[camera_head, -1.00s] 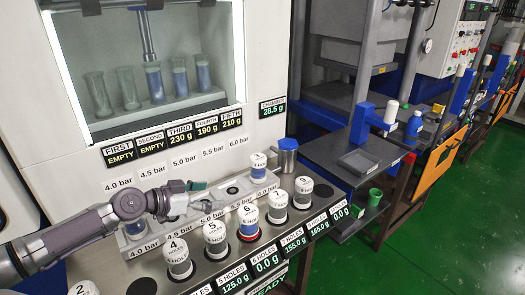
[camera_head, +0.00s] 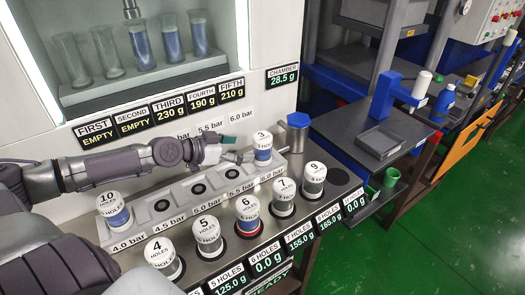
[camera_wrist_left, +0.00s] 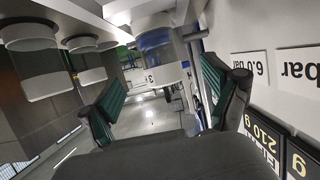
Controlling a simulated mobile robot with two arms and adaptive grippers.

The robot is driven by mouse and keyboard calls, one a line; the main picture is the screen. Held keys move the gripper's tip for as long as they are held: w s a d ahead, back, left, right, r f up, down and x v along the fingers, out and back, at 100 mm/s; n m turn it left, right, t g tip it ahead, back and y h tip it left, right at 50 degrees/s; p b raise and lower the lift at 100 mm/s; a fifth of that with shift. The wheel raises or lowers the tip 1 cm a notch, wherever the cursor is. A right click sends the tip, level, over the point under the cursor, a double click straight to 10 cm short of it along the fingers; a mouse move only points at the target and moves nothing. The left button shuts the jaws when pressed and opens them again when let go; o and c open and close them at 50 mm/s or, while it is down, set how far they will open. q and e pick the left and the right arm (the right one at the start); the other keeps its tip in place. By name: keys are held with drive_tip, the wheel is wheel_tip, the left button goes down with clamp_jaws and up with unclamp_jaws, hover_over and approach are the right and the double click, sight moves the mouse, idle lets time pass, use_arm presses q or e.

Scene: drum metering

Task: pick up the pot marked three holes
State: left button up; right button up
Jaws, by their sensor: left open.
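The pot marked three holes (camera_head: 263,150) is a small cylinder with a white lid and a blue band. It stands upright at the right end of the light pressure rack (camera_head: 170,207), by the 6.0 bar mark. My left gripper (camera_head: 232,149) is open, just left of the pot, its fingers pointing toward it. In the left wrist view the pot (camera_wrist_left: 158,48) shows ahead, between and beyond the two green-padded fingertips (camera_wrist_left: 160,90). I see no contact. My right gripper is not in view.
Pots marked 4 (camera_head: 162,257), 5 (camera_head: 208,238), 6 (camera_head: 248,218), 7 (camera_head: 284,198) and 9 (camera_head: 314,178) stand in a front row. Pot 10 (camera_head: 114,210) stands at the rack's left end.

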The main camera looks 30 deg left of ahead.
sight(254, 146)
use_arm(q)
drive_tip(key=shift+w+d+p, duration=0.15)
drive_tip(key=shift+w+p, duration=0.3)
drive_tip(key=shift+w, duration=0.05)
drive_tip(key=shift+w+d+f, duration=0.15)
drive_tip(key=shift+w, duration=0.1)
drive_tip(key=shift+w+d+f, duration=0.1)
drive_tip(key=shift+w, duration=0.15)
drive_tip(key=shift+w+d+f, duration=0.15)
drive_tip(key=shift+w+f, duration=0.05)
drive_tip(key=shift+w+d+p, duration=0.1)
drive_tip(key=shift+p, duration=0.25)
drive_tip(key=shift+w+d+r+p, duration=0.1)
drive_tip(key=shift+w+p, duration=0.2)
drive_tip(key=p+x, duration=0.2)
drive_tip(key=x, duration=0.2)
drive_tip(key=shift+w, duration=0.1)
drive_tip(key=shift+w+d, duration=0.1)
drive_tip(key=shift+w, duration=0.05)
drive_tip(key=c, duration=1.2)
drive_tip(key=shift+c, duration=1.4)
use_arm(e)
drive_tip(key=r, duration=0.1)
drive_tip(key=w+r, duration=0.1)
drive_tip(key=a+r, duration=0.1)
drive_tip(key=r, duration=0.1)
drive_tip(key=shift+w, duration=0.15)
